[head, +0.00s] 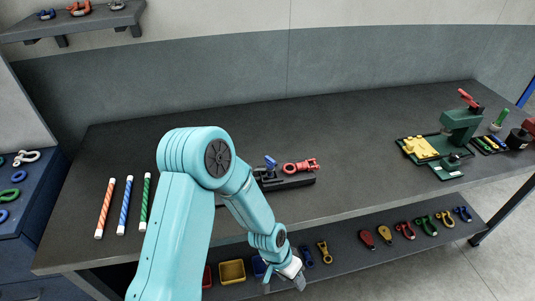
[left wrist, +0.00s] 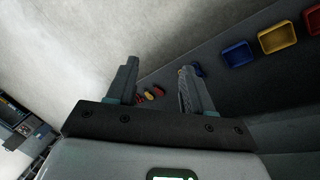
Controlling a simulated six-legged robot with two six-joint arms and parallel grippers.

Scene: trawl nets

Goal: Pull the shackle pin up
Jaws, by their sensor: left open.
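A red shackle (head: 300,166) lies on a dark block (head: 292,182) in the middle of the workbench. A small blue part (head: 270,162) stands at the left end of that block; I cannot tell whether it is the pin. My arm partly hides this end. My left gripper (head: 286,281) hangs low in front of the bench edge, over the lower shelf, well below and apart from the shackle. In the left wrist view the left gripper (left wrist: 156,75) is open with nothing between its fingers. My right gripper is not in view.
Striped rods (head: 125,205) lie on the bench at left. A green press (head: 460,124) stands at right. The lower shelf holds a yellow bin (head: 232,271), other bins and several shackles. The bench between block and press is clear.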

